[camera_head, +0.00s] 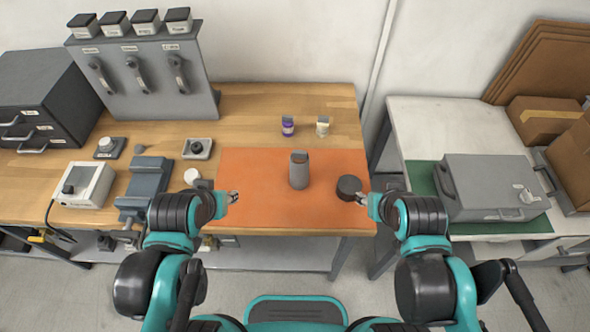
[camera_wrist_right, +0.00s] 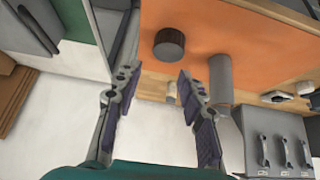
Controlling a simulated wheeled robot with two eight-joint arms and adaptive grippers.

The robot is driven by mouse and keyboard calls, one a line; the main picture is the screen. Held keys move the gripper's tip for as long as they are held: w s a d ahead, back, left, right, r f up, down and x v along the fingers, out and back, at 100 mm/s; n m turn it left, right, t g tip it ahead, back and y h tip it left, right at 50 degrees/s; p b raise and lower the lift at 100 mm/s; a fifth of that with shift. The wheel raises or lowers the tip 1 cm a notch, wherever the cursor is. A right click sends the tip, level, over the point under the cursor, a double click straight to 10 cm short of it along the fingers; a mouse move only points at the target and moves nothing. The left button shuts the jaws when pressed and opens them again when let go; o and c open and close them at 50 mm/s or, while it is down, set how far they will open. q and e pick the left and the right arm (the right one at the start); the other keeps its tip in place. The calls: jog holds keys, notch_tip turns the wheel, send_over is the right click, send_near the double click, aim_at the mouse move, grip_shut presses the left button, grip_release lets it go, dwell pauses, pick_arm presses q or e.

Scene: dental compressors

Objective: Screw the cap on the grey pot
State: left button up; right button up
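The grey pot (camera_head: 299,173) stands upright near the middle of the orange mat (camera_head: 255,170); it also shows in the right wrist view (camera_wrist_right: 220,80). A dark round cap (camera_head: 349,187) lies on the mat to the right of the pot, apart from it; it also shows in the right wrist view (camera_wrist_right: 169,42). My right gripper (camera_head: 361,199) is near the mat's right front corner, beside the cap; its spread, empty fingers show in the right wrist view (camera_wrist_right: 155,76). My left gripper (camera_head: 232,197) is over the mat's left front part, away from the pot; its opening is too small to judge.
A purple bottle (camera_head: 287,127) and a pale bottle (camera_head: 322,126) stand behind the mat. A blue-grey vise (camera_head: 147,185) and a white control box (camera_head: 84,184) are to the left. A grey case (camera_head: 490,187) lies on the right table. The mat between left gripper and pot is clear.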

dwell(0.4)
jog(key=o, duration=0.9)
jog(key=shift+r, duration=0.1)
jog(key=shift+c, duration=0.2)
jog(key=shift+o, duration=1)
jog(key=shift+w+r+n, duration=0.1)
jog(key=shift+w+n, duration=0.15)
jog(key=shift+n, duration=0.05)
jog(key=n+g+p, duration=0.5)
jog(key=n+g, duration=0.2)
jog(key=n, duration=0.6)
send_over(348, 186)
notch_tip(348, 186, down, 6)
jog(key=shift+s+d+r, duration=0.15)
jog(key=shift+w+f+n, duration=0.2)
jog(key=shift+f+n, duration=0.45)
jog(key=shift+n, duration=0.05)
jog(key=shift+f+b, duration=0.4)
jog(key=shift+f, duration=0.85)
jog(key=shift+f, duration=0.1)
